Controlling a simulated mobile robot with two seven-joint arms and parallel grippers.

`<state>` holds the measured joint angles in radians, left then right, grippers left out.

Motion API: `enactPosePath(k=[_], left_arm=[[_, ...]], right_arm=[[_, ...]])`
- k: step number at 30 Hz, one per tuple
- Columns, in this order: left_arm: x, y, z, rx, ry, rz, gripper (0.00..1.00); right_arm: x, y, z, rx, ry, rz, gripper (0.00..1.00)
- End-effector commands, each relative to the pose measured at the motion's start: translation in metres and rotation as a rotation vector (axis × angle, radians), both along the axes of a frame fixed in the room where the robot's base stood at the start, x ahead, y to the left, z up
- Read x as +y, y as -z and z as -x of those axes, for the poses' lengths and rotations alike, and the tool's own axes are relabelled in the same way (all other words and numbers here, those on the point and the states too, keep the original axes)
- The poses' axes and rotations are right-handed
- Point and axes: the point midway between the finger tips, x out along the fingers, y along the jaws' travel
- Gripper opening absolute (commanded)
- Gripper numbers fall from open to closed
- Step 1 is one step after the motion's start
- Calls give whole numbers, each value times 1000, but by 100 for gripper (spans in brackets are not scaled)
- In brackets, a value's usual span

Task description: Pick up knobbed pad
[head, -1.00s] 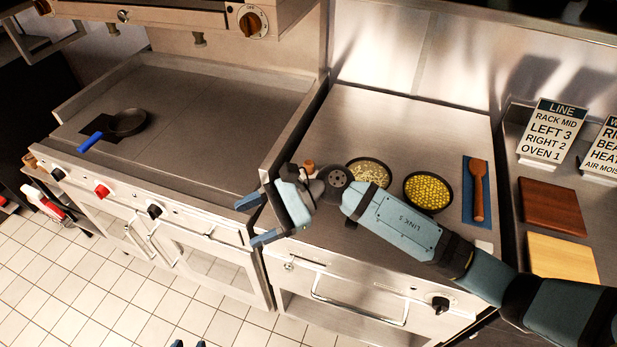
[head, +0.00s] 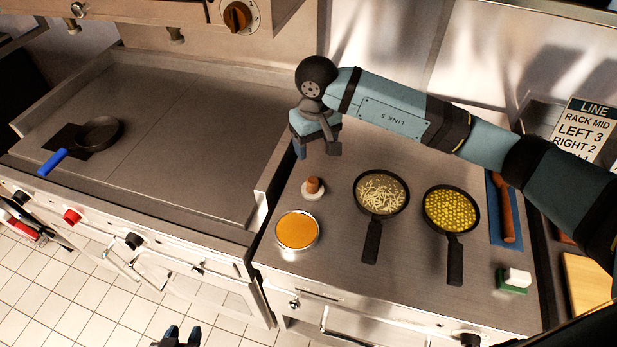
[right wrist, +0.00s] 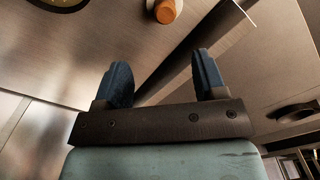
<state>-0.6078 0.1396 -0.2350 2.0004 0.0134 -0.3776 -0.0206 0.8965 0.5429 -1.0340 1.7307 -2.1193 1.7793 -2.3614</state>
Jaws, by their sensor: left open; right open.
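The knobbed pad (head: 313,188), a small pale round pad with a brown knob on top, stands upright on the steel counter (head: 335,262). It also shows at the top edge of the right wrist view (right wrist: 165,11). My right gripper (head: 316,150) is open and empty, behind and above the pad in the head view, not touching it. Its two dark blue fingers (right wrist: 163,80) are spread in the right wrist view.
In front of the pad is a round tin of orange contents (head: 297,231). To the right are a pan of pale shreds (head: 381,194) and a pan of yellow pieces (head: 451,210). A raised griddle edge (head: 285,165) lies left. A sponge (head: 513,281) sits front right.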

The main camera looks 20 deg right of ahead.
Motion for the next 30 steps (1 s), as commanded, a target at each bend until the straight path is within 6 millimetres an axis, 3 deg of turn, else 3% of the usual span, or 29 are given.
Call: enactPosePath(k=[9, 17, 23, 30], left_arm=[[1, -1, 9, 26, 1, -4, 43], [0, -11, 4, 13, 1, -2, 43], [0, -26, 3, 8, 0, -1, 43], [0, -29, 3, 6, 0, -1, 43]], right_arm=[[1, 60, 2, 4, 1, -2, 65], [3, 79, 3, 5, 1, -3, 65], [8, 107, 6, 7, 2, -3, 65], [8, 126, 5, 2, 1, -3, 65]])
